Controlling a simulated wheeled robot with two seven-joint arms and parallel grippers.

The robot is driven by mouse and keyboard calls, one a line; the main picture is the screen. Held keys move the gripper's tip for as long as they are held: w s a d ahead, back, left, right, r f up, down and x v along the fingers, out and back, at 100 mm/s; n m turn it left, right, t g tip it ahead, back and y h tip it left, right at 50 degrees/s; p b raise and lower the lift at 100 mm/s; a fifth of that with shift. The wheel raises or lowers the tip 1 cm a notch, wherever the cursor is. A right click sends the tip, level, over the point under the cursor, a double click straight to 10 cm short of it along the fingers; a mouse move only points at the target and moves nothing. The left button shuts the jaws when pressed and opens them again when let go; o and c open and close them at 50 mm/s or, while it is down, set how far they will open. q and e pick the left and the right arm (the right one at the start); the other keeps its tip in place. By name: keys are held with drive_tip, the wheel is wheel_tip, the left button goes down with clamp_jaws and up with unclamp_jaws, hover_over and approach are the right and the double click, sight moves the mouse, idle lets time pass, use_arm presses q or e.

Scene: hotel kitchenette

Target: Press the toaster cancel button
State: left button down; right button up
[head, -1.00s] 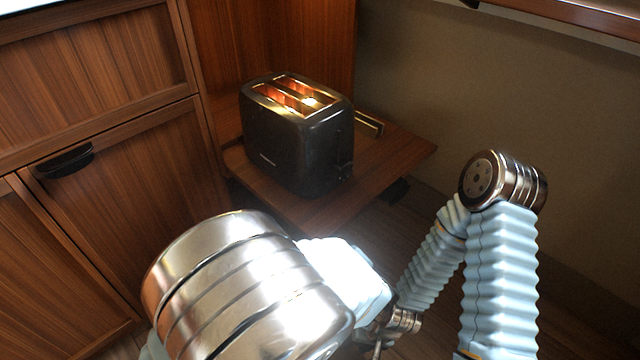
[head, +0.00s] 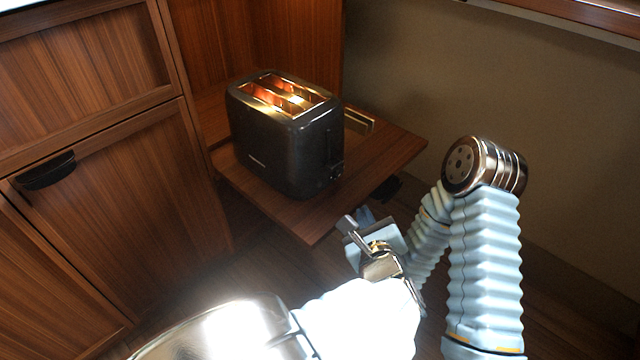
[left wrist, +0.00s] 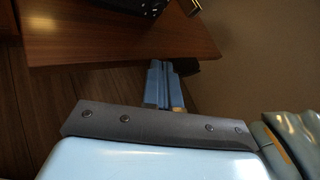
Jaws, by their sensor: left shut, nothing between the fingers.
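The black two-slot toaster (head: 285,140) stands upright on a wooden shelf, its slots glowing orange. Its narrow end with the lever slot and small controls (head: 336,165) faces right; I cannot make out the cancel button among them. My left gripper (head: 349,224) is below and in front of that end, apart from the toaster and past the shelf's front corner. It is shut and empty. In the left wrist view, the shut fingers (left wrist: 165,85) point toward the shelf edge, and only the toaster's dark lower part (left wrist: 145,6) shows at the top. My right gripper cannot be made out.
The wooden shelf (head: 390,152) juts out, with its front edge between my left gripper and the toaster. A brass-coloured rail (head: 358,118) lies behind the toaster. Wooden cabinets (head: 110,160) stand at left, a plain wall (head: 410,70) at right. My right arm's bent elbow stands at right.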

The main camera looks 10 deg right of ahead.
sight(338, 215)
use_arm(q)
drive_tip(key=w+a+b, duration=0.1)
drive_tip(key=w+a, duration=0.1)
drive_tip(key=w+a+b, duration=0.1)
drive_tip(key=w+a, duration=0.1)
drive_tip(key=w, duration=0.1)
drive_tip(key=shift+w+f, duration=0.1)
drive_tip(key=shift+f, duration=0.1)
drive_tip(key=shift+w+a+r+b, duration=0.15)
drive_tip(key=shift+w+a+b, duration=0.25)
drive_tip(key=shift+w+a, duration=0.2)
drive_tip(key=shift+w, duration=0.1)
idle(1.4)
drive_tip(key=shift+w+a+b, duration=0.2)
drive_tip(key=shift+w+b, duration=0.1)
drive_tip(key=shift+w+a, duration=0.2)
drive_tip(key=shift+w, duration=0.05)
idle(0.6)
idle(0.4)
drive_tip(key=shift+s+d, duration=0.45)
drive_tip(key=shift+s, duration=0.15)
